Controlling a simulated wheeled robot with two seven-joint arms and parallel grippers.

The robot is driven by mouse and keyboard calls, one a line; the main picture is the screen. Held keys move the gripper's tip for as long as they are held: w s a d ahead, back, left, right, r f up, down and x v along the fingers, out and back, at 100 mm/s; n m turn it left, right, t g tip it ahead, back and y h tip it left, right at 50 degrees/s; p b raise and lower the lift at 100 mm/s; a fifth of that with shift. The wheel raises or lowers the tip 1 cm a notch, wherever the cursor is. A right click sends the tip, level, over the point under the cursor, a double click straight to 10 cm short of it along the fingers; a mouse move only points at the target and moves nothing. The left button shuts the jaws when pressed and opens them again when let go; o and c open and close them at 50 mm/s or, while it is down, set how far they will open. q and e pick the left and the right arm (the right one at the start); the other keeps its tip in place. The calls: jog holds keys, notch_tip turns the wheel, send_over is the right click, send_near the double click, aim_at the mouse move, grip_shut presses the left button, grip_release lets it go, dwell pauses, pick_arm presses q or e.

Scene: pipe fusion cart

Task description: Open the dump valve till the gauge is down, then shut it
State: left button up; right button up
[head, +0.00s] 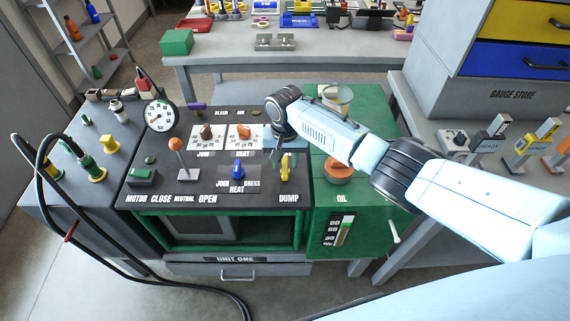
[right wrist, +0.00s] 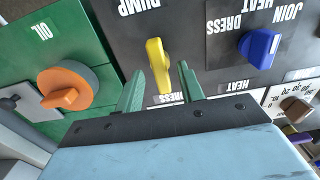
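The yellow dump valve handle (head: 285,172) stands on the dark panel above the word DUMP. In the right wrist view the yellow handle (right wrist: 157,62) shows whole, near the DUMP lettering. My right gripper (head: 283,155) is over the handle. In the right wrist view its two green fingers (right wrist: 160,80) are apart, with the handle's near end between them and a gap on each side. The round white pressure gauge (head: 160,115) stands at the panel's upper left; its needle is too small to read surely. My left gripper is out of view.
A blue JOIN/DRESS knob (head: 238,170) sits left of the valve, and an orange oil cap (head: 339,168) right of it. An orange-topped lever (head: 178,147) stands further left. Black hoses (head: 75,240) loop down at the left.

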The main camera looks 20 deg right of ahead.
jog(key=shift+f, duration=0.6)
grip_shut()
